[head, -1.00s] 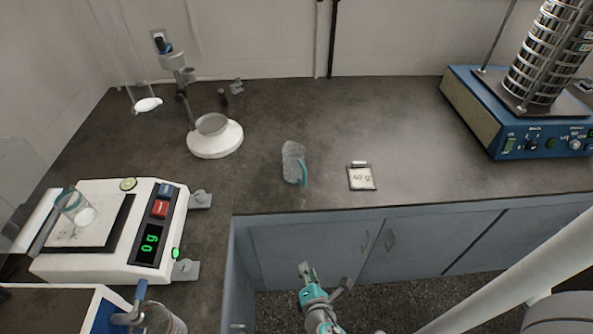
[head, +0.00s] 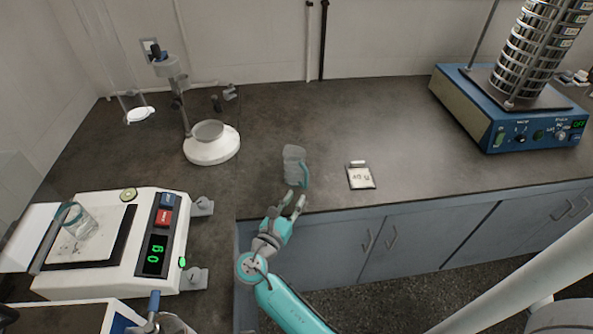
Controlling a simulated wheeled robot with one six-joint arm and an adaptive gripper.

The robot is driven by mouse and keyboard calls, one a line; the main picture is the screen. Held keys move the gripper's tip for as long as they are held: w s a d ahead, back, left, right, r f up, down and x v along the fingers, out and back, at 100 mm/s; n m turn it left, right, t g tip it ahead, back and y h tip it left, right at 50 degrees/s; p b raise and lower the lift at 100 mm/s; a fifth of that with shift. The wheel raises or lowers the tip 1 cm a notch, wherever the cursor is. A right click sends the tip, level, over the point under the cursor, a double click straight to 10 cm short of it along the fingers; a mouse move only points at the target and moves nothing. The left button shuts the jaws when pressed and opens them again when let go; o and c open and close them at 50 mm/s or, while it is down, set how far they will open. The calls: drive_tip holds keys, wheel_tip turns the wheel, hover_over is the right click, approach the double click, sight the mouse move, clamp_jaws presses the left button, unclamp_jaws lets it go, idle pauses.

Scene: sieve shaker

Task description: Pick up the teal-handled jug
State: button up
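The teal-handled jug (head: 293,166) is a clear grey vessel standing upright on the dark counter near its front edge. Its teal handle is on its right side, facing the front right. My gripper (head: 294,201) is just in front of the jug, over the counter's front edge. Its two fingers are spread apart and point toward the jug's handle side. Nothing shows between the fingers. The fingertips look close to the jug, but I cannot tell whether they touch it.
A card marked "40 g" (head: 361,177) lies right of the jug. A white round-based stand (head: 211,148) is behind left. The blue sieve shaker (head: 500,115) stands at right. The counter between card and shaker is clear.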

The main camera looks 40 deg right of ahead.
sight(305, 184)
drive_tip(key=x, duration=0.8)
drive_tip(key=shift+f, duration=0.2)
clamp_jaws()
